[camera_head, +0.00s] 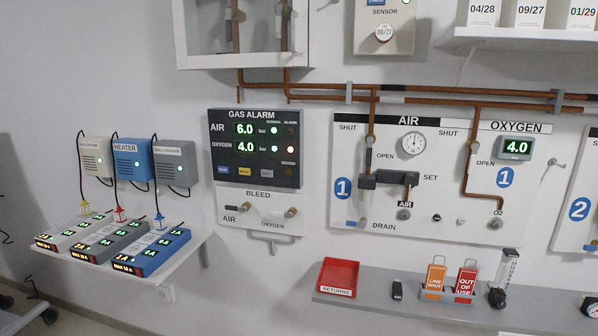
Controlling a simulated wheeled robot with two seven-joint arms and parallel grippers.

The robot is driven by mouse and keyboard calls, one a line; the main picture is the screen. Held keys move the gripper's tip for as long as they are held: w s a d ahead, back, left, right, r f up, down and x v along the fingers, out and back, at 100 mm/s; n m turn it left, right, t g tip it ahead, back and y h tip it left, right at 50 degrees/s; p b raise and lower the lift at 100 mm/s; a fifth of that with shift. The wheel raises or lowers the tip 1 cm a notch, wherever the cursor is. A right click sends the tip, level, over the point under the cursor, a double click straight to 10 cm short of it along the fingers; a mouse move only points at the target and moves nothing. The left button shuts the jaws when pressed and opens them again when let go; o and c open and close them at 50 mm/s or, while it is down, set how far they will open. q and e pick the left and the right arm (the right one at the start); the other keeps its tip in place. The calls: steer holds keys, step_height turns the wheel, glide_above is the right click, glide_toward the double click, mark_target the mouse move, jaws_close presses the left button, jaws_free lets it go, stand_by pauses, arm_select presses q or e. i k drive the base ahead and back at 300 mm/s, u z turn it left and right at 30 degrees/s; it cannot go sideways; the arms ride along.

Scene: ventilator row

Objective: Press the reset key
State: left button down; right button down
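The gas alarm panel (255,149) is a dark box on the wall, left of centre. It shows AIR 6.0 and OXYGEN 4.0 in green digits, with lamps at its right side. Along its lower edge sit a blue key (222,169), a yellow key (244,171) and a pale key (267,174). Their lettering is too small to read, so I cannot tell which is the reset key. Neither of my grippers is in view, and nothing covers the panel.
Below the panel is a bleed plate (262,211) with two small valves. A left shelf (180,262) holds several power strips. A grey right shelf (370,303) holds a red returns tray (357,262) and tags. Copper pipes (330,88) run above. The space before the panel is clear.

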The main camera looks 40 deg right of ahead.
mark_target(268, 174)
steer(key=z, duration=0.8)
steer(key=i, duration=1.4)
steer(key=u, duration=0.1)
